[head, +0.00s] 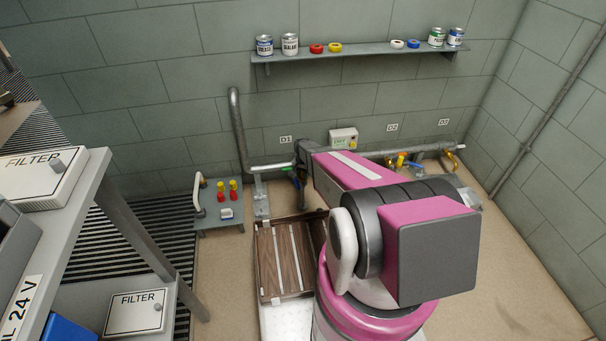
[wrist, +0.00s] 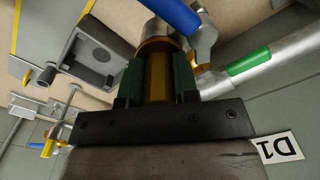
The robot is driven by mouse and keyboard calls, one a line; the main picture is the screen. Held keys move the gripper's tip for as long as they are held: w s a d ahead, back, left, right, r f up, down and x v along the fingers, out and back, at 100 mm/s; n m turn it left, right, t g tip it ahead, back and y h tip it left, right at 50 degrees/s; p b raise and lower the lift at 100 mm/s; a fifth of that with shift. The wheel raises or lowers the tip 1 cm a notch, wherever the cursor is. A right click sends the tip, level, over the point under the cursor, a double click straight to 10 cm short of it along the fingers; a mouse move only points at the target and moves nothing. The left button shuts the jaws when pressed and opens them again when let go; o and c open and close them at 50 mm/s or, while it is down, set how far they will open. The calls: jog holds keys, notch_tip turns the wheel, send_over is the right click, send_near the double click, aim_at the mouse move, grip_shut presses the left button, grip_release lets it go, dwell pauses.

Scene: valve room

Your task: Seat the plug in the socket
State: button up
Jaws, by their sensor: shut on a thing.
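In the wrist view my gripper (wrist: 158,72) is shut on a brass-coloured cylindrical piece (wrist: 157,82), which lies between its two dark green pads. I take this piece to be the plug. Its far end meets or sits just before a round metal fitting (wrist: 157,42) with a brass rim; I cannot tell whether it is inside. A grey block (wrist: 97,57) with a dark round recess stands to the upper left, apart from the jaws. I cannot tell which of the two is the socket. In the head view my arm hides the gripper and piece.
A blue lever (wrist: 172,14) and a green-sleeved pipe (wrist: 248,62) are close to the jaws. Floor is clear at right.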

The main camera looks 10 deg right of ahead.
jog(key=shift+f, duration=0.15)
jog(key=o, duration=1)
jog(key=shift+o, duration=0.2)
jog(key=shift+a, duration=0.1)
jog(key=shift+r, duration=0.6)
jog(key=o, duration=0.3)
jog(key=shift+r, duration=3.15)
